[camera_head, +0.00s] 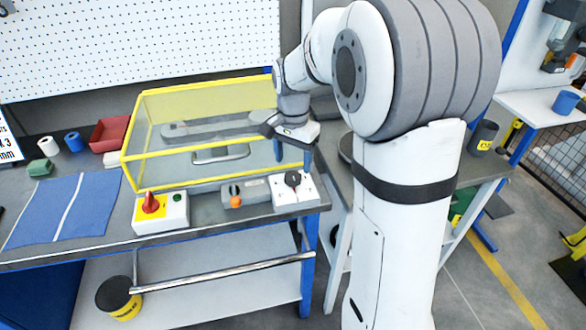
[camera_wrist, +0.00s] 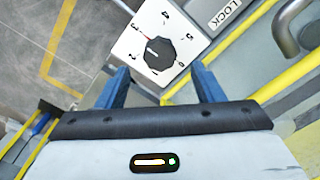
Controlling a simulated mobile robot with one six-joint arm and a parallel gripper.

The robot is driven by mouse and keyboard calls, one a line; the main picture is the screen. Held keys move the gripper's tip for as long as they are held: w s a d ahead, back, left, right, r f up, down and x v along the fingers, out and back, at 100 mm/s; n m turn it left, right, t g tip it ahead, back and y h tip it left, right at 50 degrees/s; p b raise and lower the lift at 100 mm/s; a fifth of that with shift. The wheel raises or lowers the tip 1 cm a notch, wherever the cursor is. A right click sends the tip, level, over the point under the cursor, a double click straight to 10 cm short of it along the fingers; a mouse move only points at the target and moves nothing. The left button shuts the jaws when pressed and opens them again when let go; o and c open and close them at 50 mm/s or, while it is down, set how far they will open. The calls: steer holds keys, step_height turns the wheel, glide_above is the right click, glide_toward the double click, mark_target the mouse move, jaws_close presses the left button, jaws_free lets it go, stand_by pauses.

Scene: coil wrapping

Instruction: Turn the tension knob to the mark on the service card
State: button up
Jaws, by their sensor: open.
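The tension knob, a black faceted knob (camera_head: 292,179), sits on a white dial box (camera_head: 308,190) at the bench's front right corner. In the wrist view the knob (camera_wrist: 160,53) is ringed by numbers, with a small light and red mark at its upper left edge, near what looks like the 3. My gripper (camera_wrist: 162,82) is open, its two blue fingers apart, with the knob ahead of and between their lines; nothing is held. In the head view my gripper (camera_head: 293,153) is just above and behind the knob. A partly cut-off white card (camera_head: 8,140) shows at the left edge; I cannot tell whether it is the service card.
A yellow-framed clear guard (camera_head: 150,170) with a grey handle stands behind the knob. A grey latch with an orange button (camera_head: 235,201) and a box with a red switch (camera_head: 150,204) are to the left. A blue cloth (camera_head: 65,210) lies farther left.

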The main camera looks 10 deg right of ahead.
mark_target(293, 176)
steer(key=shift+r, duration=1.45)
steer(key=shift+s+r, duration=0.1)
steer(key=shift+s, duration=0.15)
steer(key=s+n+t, duration=0.2)
steer(key=s+n, duration=0.7)
steer(key=s, duration=1.1)
steer(key=shift+s+t, duration=0.25)
steer(key=shift+t, duration=0.15)
steer(key=shift+c, duration=0.4)
